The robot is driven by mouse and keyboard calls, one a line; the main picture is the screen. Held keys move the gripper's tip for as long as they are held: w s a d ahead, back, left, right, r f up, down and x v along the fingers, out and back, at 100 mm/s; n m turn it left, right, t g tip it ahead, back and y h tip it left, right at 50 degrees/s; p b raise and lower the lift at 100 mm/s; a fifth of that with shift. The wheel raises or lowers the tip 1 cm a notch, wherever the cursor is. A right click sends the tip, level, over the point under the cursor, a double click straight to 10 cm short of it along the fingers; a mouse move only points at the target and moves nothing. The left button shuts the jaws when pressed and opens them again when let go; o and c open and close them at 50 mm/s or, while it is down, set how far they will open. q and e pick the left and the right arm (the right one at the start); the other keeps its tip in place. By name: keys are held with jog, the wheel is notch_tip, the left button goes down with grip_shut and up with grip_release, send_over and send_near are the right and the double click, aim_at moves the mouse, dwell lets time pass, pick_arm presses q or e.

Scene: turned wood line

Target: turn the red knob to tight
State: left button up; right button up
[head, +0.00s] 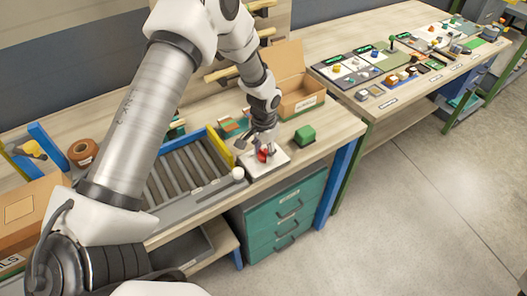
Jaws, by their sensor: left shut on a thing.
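The red knob (263,156) sits on a white plate (276,166) at the front of the wooden bench, just right of a roller tray. My left gripper (263,150) reaches down from above and is shut on the red knob. Its fingers hide part of the knob, and I cannot read any mark for tight. My right gripper is not in view.
An open cardboard box (300,100) is behind. The roller tray (185,175) has a yellow end. Green drawers (288,212) are below.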

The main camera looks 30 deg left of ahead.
aim_at(265, 152)
pick_arm(q)
jog(key=m, duration=0.6)
jog(key=shift+f, duration=0.15)
jog(key=m, duration=0.5)
jog(key=shift+m+b, duration=0.3)
jog(key=shift+b, duration=0.1)
jog(key=o, duration=1.1)
jog(key=shift+o, duration=0.2)
jog(key=shift+w+d, duration=0.1)
jog(key=shift+w, duration=0.05)
notch_tip(265, 152, up, 12)
